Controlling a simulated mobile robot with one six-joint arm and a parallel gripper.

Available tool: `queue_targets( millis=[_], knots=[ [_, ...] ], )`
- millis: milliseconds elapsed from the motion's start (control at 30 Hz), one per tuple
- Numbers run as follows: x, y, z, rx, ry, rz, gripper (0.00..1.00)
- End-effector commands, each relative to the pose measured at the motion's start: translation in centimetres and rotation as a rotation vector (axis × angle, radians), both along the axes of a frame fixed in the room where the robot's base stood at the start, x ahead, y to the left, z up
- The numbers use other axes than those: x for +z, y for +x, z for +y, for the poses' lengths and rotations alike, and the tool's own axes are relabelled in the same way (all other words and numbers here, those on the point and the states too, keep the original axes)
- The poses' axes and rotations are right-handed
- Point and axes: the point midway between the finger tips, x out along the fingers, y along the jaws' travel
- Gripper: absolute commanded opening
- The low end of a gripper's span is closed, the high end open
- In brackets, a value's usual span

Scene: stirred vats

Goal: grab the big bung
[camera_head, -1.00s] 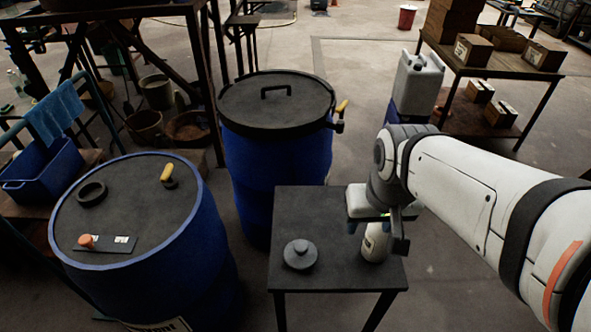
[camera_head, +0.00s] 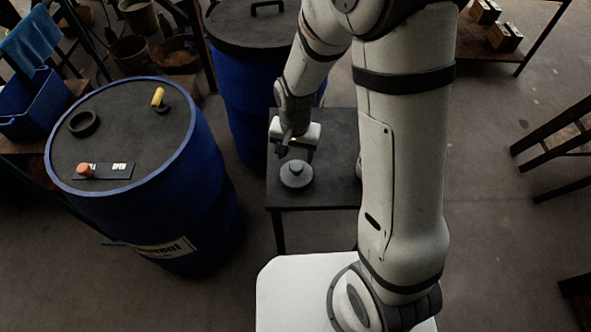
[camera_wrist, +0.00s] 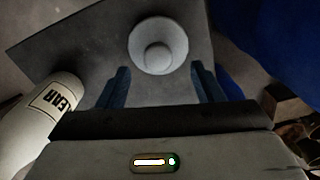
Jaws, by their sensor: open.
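The big bung (camera_head: 296,174) is a grey round disc with a smaller knob on top. It rests on the small dark table (camera_head: 318,196). In the wrist view the bung (camera_wrist: 158,46) lies just beyond the fingertips, centred between them. My gripper (camera_wrist: 160,85) is open and empty, its two blue-grey fingers on either side of the gap. In the head view my gripper (camera_head: 283,150) hangs close above and behind the bung. I cannot tell the exact height between them.
Another blue vat (camera_head: 250,110) stands behind the table.

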Motion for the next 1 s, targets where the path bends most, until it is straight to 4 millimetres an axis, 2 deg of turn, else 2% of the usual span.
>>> queue_targets(
  millis=[500,833,1000],
  knots=[
    [-6.1,0.0,-0.3,0.002,-0.001,0.003,0.61],
    [-6.6,0.1,-0.3,0.003,0.0,0.0,0.6],
    [-6.6,0.0,-0.2,0.004,0.0,0.0,0.46]
  ],
)
